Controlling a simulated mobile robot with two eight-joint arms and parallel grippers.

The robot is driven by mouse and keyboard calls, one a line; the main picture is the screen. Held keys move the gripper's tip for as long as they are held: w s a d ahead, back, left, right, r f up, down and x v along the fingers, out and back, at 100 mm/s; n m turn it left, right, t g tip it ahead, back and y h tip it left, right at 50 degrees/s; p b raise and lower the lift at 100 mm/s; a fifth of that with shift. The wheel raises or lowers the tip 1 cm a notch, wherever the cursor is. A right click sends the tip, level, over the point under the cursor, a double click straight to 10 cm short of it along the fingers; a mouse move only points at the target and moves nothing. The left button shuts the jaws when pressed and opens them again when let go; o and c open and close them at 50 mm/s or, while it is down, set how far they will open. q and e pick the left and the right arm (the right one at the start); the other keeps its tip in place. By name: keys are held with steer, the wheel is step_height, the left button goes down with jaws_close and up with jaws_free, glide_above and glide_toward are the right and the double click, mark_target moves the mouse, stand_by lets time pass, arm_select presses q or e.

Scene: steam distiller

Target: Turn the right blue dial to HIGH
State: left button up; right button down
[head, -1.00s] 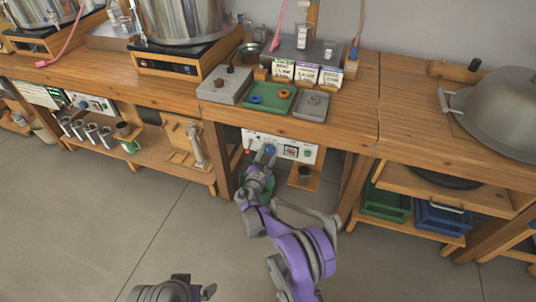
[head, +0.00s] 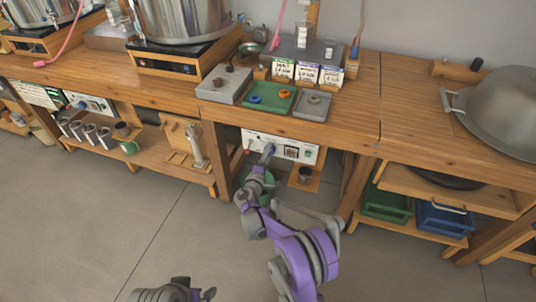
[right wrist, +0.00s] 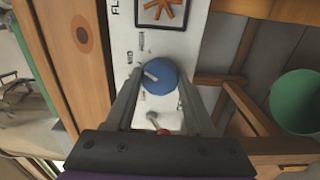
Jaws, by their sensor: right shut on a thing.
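The right blue dial sits on a white control panel (head: 308,153) under the middle bench. In the right wrist view the blue dial (right wrist: 161,74) is between the fingers of my right gripper (right wrist: 157,98), which is shut on it. The dial's white pointer points to the left and slightly up in that view. Small labels beside the dial are too blurred to read. In the head view my right gripper (head: 267,156) reaches the panel and mostly hides the dial. Part of my left arm's end (head: 172,291) shows at the bottom edge, its jaws unclear.
A red-tipped switch (right wrist: 152,117) is close to the dial on the panel. A green bucket (right wrist: 298,101) stands to the right in the wrist view. A small dark cup (head: 305,174) sits on a wooden ledge below the panel. The floor in front is clear.

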steer(key=m, duration=0.5)
steer(key=shift+m, duration=0.3)
stand_by(0.5)
steer(key=shift+c, duration=1.3)
jaws_free()
steer(key=shift+s+a, duration=0.1)
steer(key=shift+s, duration=0.05)
steer(key=p+v, duration=0.1)
steer(key=v, duration=0.9)
steer(key=shift+s, duration=0.3)
